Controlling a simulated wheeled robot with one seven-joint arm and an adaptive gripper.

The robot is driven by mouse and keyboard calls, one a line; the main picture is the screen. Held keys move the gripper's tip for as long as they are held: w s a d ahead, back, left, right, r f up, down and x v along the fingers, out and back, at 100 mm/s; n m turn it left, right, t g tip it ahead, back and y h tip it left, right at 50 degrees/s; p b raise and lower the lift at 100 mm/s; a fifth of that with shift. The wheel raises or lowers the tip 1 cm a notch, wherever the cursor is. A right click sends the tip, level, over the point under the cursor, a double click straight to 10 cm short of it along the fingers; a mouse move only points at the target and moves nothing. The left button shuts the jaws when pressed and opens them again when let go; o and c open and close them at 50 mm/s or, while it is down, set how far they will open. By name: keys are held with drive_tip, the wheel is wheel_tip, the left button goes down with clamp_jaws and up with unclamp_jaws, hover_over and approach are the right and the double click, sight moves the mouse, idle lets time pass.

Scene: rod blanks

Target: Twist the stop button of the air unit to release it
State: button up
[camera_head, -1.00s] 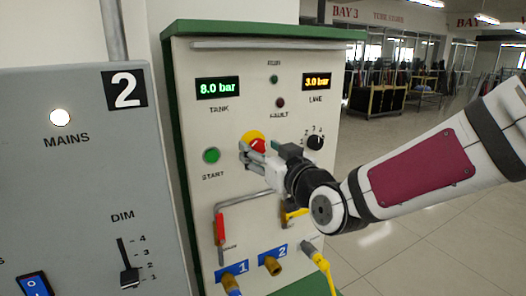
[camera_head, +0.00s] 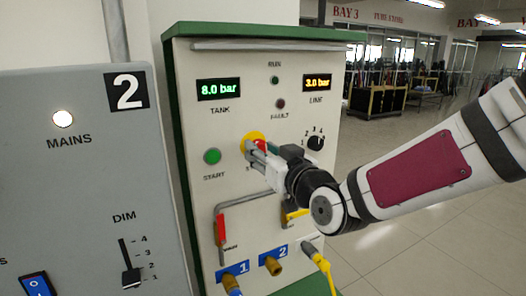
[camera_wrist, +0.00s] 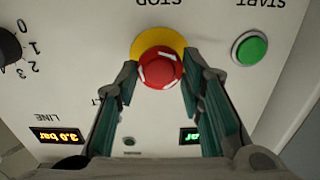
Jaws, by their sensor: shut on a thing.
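The stop button is a red mushroom head on a yellow disc on the front of the air unit (camera_head: 300,200), partly hidden by my gripper in the head view. In the wrist view the red stop button (camera_wrist: 160,68) shows white marks, with its yellow disc (camera_wrist: 158,38) behind it. My gripper (camera_head: 262,152) is at the button. In the wrist view the two fingertips of my gripper (camera_wrist: 159,82) stand on either side of the red head, shut on it.
The green start button (camera_head: 212,156) is left of the stop button, and a black rotary knob (camera_head: 316,143) is to its right. A grey panel (camera_head: 80,180) stands at the left.

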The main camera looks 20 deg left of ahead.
drive_tip(key=o, duration=1.2)
drive_tip(key=v, duration=1.2)
drive_tip(key=w+d+f+m+h, duration=0.1)
drive_tip(key=d+f+m+h, duration=0.1)
drive_tip(key=d+h, duration=0.55)
drive_tip(key=w+d+f+m+h, duration=0.15)
drive_tip(key=d+h, duration=0.25)
drive_tip(key=d, duration=0.7)
drive_tip(key=s+d+m+g, duration=0.2)
drive_tip(key=s+d, duration=0.2)
drive_tip(key=s, duration=0.2)
drive_tip(key=s+d+m+g+h, duration=0.1)
drive_tip(key=s+d+m+g, duration=0.1)
drive_tip(key=s+d, duration=0.2)
drive_tip(key=s+d+f+m+g+h, duration=0.1)
drive_tip(key=s+d+m+g, duration=0.1)
drive_tip(key=s+d, duration=0.3)
drive_tip(key=shift+s+f, duration=0.1)
drive_tip(key=shift+s, duration=2.25)
